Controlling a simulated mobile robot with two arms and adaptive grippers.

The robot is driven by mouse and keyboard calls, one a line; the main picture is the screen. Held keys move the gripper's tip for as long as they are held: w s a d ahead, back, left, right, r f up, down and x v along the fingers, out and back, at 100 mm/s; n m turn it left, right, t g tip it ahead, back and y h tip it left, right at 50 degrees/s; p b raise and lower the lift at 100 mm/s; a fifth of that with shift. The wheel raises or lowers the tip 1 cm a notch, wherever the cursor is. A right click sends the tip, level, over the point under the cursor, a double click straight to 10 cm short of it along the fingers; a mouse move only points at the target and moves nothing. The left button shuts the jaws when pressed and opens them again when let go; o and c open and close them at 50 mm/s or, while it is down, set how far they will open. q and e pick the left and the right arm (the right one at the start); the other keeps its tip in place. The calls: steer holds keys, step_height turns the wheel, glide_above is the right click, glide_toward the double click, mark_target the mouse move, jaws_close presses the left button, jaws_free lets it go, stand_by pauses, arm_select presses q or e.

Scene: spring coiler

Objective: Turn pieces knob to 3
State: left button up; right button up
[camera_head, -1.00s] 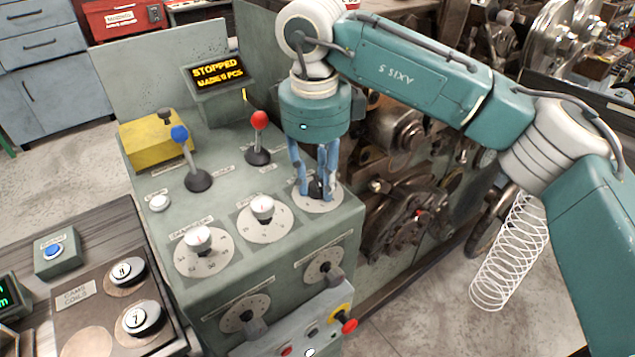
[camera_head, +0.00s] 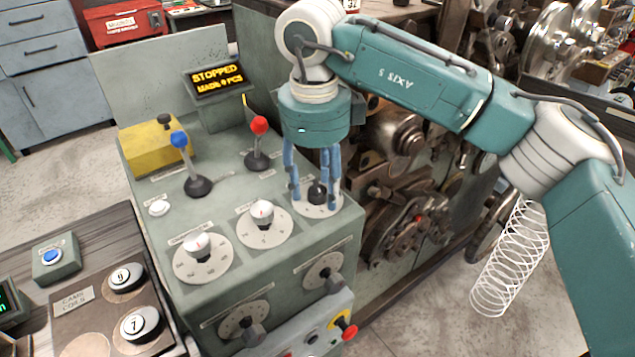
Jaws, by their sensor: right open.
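My right gripper (camera_head: 315,201) points down over this dial. Its blue fingers are open, one on each side of the knob, with a visible gap around it. The dial's numbers are partly hidden by the fingers. A display (camera_head: 218,80) reads "STOPPED" and "MADE 0 PCS". My left gripper is out of view.
Two white-knobbed dials (camera_head: 203,258) (camera_head: 264,224) sit to the left. Blue-tipped (camera_head: 180,140) and red-tipped (camera_head: 259,126) levers stand behind them. The front has two lower dials (camera_head: 243,319) (camera_head: 323,271) and a red button (camera_head: 349,332). Coiler machinery (camera_head: 405,215) is on the right.

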mark_target(316, 189)
step_height(316, 189, up, 12)
steer(key=shift+s+a, duration=0.15)
steer(key=shift+s, duration=0.2)
